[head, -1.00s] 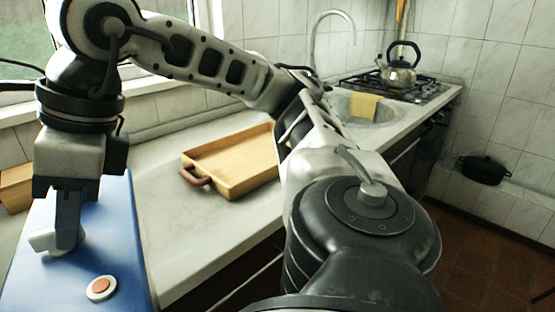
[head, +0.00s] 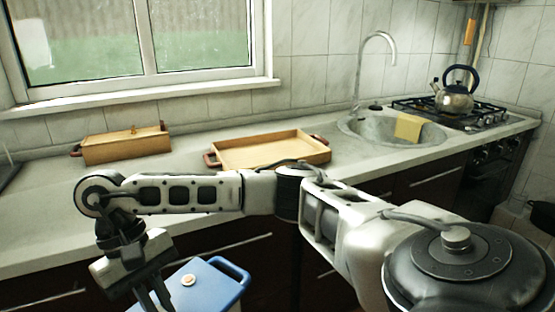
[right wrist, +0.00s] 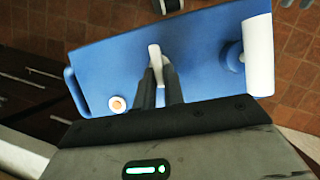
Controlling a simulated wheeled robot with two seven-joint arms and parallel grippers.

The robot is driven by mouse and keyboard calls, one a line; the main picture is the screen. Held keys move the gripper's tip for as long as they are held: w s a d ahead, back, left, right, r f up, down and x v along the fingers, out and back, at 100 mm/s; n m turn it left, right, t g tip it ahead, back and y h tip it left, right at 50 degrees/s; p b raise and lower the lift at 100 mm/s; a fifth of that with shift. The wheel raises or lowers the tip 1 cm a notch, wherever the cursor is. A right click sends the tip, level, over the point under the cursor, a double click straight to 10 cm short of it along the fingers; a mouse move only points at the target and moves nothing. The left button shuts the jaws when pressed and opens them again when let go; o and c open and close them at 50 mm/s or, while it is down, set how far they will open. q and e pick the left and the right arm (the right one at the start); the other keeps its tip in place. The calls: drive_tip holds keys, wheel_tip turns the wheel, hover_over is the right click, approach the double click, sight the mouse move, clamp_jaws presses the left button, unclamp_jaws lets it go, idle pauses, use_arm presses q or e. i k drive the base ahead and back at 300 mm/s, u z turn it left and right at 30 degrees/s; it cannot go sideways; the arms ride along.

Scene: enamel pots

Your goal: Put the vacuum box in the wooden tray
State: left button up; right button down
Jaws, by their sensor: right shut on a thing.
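The vacuum box is the blue box (head: 215,287) with a small round button, at the bottom of the head view and partly cut off. In the right wrist view the blue box (right wrist: 110,65) fills the middle, with a white handle on its top. My right gripper (right wrist: 158,75) is shut on that handle; in the head view the gripper (head: 155,300) is at the bottom edge. The box hangs in front of the counter, with floor tiles below. The wooden tray (head: 268,151) lies empty on the counter, beyond my right arm. My left gripper is not in view.
A wooden box with red handles (head: 125,144) stands on the counter at the left. A sink (head: 375,127) with a tap and yellow cloth (head: 409,127) is right of the tray. A kettle (head: 455,96) stands on the stove. The counter (head: 60,215) front left is clear.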

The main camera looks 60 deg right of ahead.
sight(273, 158)
drive_tip(key=u, duration=1.85)
drive_tip(key=k, duration=1.6)
drive_tip(key=z, duration=2.05)
drive_tip(key=i, duration=0.25)
drive_tip(key=u, duration=0.15)
